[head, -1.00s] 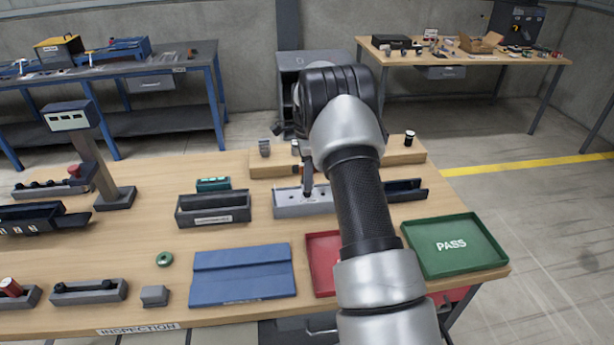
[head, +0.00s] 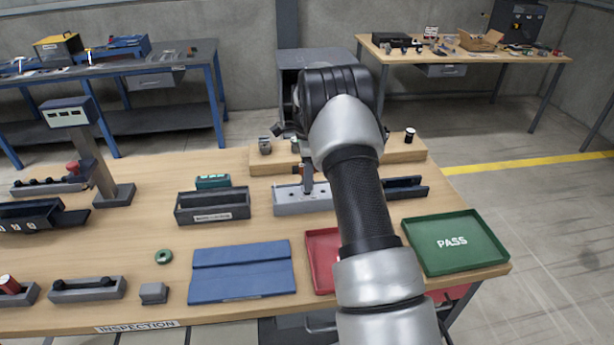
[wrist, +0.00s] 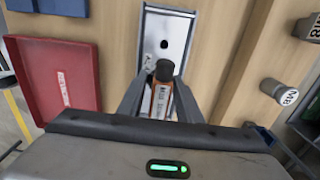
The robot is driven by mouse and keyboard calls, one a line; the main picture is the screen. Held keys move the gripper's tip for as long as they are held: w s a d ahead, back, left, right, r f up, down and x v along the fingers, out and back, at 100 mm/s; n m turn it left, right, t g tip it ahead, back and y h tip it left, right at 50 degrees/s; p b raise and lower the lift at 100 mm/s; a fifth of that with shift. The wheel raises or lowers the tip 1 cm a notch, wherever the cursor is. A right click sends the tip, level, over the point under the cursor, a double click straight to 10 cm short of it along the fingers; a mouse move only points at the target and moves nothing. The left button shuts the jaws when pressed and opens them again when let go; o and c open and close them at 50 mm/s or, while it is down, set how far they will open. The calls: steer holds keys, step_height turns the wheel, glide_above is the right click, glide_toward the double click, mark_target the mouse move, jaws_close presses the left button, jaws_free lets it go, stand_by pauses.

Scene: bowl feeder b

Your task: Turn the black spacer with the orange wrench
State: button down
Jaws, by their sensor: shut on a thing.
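My gripper (wrist: 160,98) is shut on the orange wrench (wrist: 162,100), a short orange piece with a pale printed label. A dark round end (wrist: 164,70) shows at its top in the wrist view. The wrench is over the grey fixture block (wrist: 163,22), which has a dark hole; I cannot tell whether they touch. In the head view the block (head: 290,203) stands mid-table, with my gripper (head: 307,183) at it, partly hidden by my arm. I cannot clearly tell the black spacer from the wrench's dark end.
A grey M8 cylinder (wrist: 285,93) stands on the wooden riser (head: 402,153) behind the block. A red tray (head: 321,262) and green PASS tray (head: 456,243) are in front. A dark bin (head: 212,206) is left. Bare tabletop lies between the bin and the blue mat (head: 241,272).

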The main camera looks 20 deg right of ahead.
steer(key=shift+f, duration=0.3)
stand_by(0.5)
steer(key=shift+m, duration=1.2)
steer(key=shift+n, duration=0.6)
steer(key=shift+r, duration=0.15)
steer(key=shift+r+p, duration=1.3)
steer(key=shift+r, duration=1.1)
